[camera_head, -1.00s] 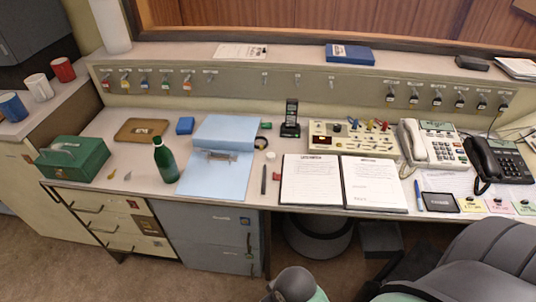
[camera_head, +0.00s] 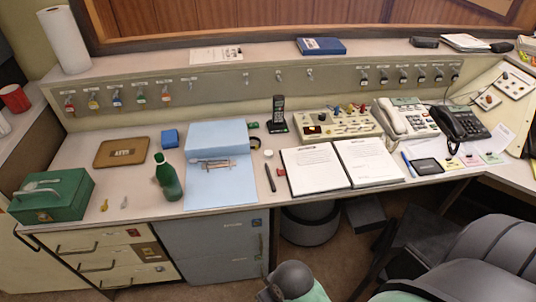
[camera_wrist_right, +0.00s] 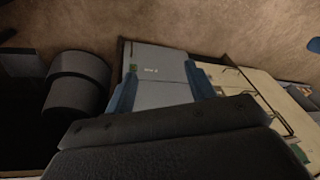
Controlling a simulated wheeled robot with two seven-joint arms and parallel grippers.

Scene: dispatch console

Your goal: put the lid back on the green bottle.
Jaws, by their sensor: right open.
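The green bottle (camera_head: 168,180) stands upright on the desk, left of the blue clipboard folder (camera_head: 220,190). A small white round piece (camera_head: 268,153) lies on the desk right of the folder. It may be the lid, but it is too small to be sure. My right gripper (camera_wrist_right: 162,82) is open and empty in the right wrist view, with its two blue fingers apart. It points toward the grey drawer unit and the floor, away from the bottle. My left gripper is in no view.
A green cash box (camera_head: 48,196) and a brown board (camera_head: 121,152) are left of the bottle. A black pen (camera_head: 270,178), an open binder (camera_head: 315,168) and a cordless phone (camera_head: 277,115) are to the right. The desk just around the bottle is mostly clear.

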